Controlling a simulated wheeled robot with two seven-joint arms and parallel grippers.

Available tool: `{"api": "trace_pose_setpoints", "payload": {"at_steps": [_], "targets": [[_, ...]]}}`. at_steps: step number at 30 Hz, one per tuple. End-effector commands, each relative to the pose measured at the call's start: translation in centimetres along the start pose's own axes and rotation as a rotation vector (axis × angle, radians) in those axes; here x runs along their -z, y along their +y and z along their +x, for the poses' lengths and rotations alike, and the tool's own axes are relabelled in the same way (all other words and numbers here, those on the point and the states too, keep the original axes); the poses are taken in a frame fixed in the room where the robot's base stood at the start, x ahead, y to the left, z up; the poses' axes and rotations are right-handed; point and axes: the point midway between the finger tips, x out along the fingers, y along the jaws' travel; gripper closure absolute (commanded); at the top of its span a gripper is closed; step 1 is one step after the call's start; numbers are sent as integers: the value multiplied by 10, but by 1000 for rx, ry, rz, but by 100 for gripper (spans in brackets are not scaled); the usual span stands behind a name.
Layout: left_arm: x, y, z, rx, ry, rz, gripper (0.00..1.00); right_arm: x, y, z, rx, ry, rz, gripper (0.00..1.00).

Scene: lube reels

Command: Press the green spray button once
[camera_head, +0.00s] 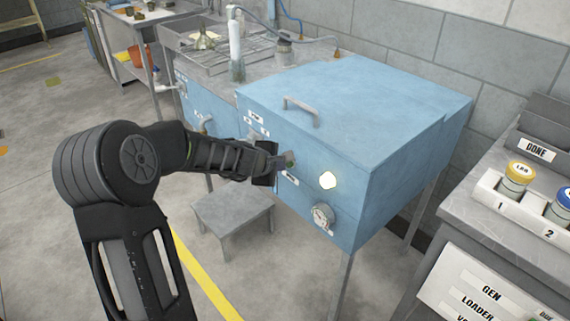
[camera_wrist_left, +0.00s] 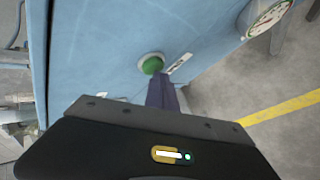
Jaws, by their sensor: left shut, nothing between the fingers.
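The green spray button (camera_wrist_left: 153,65) sits in a pale round collar on the blue cabinet's front panel. In the head view only a little of the green button (camera_head: 290,163) shows beside my left gripper. My left gripper (camera_head: 284,162) is shut and empty, its tips close to the button. In the left wrist view the shut fingers (camera_wrist_left: 162,88) point at the panel just below the button. I cannot tell whether they touch it. My right gripper is not in view.
The blue cabinet (camera_head: 350,95) has a lid handle (camera_head: 300,108), a lit round lamp (camera_head: 327,180) and a dial gauge (camera_head: 322,216) near the button. A grey stool (camera_head: 232,205) stands below. A bench with a jar rack (camera_head: 487,186) is at the right.

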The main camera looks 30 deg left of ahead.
Motion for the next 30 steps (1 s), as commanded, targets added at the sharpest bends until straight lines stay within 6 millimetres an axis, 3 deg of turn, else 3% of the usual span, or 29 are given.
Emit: {"api": "trace_pose_setpoints", "payload": {"at_steps": [30], "targets": [[12,-12,-16,-1,0,0,100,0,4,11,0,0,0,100]]}}
